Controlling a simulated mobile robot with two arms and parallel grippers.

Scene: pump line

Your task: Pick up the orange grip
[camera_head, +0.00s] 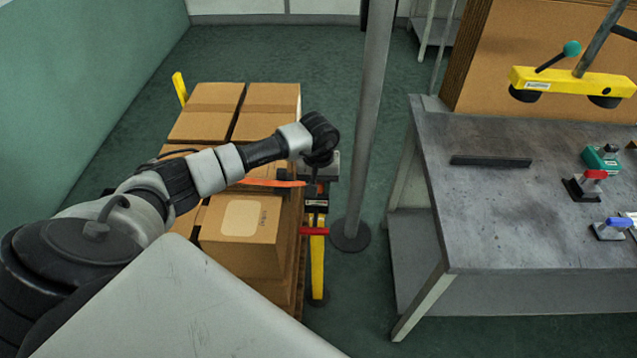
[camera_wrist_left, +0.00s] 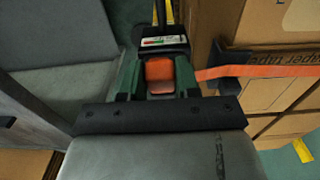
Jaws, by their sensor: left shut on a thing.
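The orange grip (camera_wrist_left: 160,72) shows in the left wrist view as a small orange block between the two fingers of my left gripper (camera_wrist_left: 159,80). The fingers are shut on it from both sides. A black part with a white, green and red label (camera_wrist_left: 163,42) sits just beyond the grip. In the head view my left gripper (camera_head: 317,188) points down at the right side of the boxes; the grip itself I cannot make out there. An orange strap (camera_wrist_left: 255,71) runs from beside the gripper across a box. My right gripper is not in view.
Stacked cardboard boxes (camera_head: 240,235) stand left of a grey pole (camera_head: 370,120). A red bar (camera_head: 314,231) and yellow post (camera_head: 318,265) are close below the gripper. A grey workbench (camera_head: 530,220) with small clamps is at right. Green floor is open behind.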

